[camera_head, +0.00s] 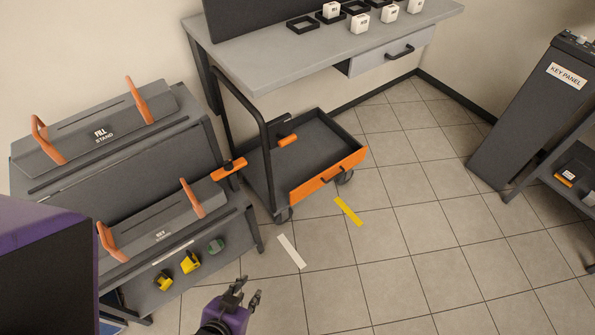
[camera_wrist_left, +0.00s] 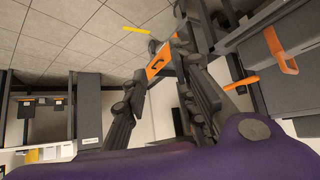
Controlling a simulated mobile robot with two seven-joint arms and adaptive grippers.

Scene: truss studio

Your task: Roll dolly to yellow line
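The dolly (camera_head: 317,138) is a low grey tray with an orange front panel, small dark wheels and a tall black handle frame. It stands on the tiles partly under the workbench. The yellow line (camera_head: 348,211) is a short strip on the floor just in front of the orange panel, with a small gap. My left gripper (camera_head: 245,294) is open and empty, apart from the dolly, at the bottom of the head view. In the left wrist view its fingers are spread, with the dolly's orange panel (camera_wrist_left: 158,61) beyond them; the yellow line (camera_wrist_left: 136,29) lies further left. My right gripper is not visible.
A white strip (camera_head: 291,251) lies on the floor left of the yellow line. The grey workbench (camera_head: 300,62) overhangs the dolly. Stands with orange handles (camera_head: 140,102) fill the left. A key panel cabinet (camera_head: 528,112) stands right. The tiled floor in the middle is clear.

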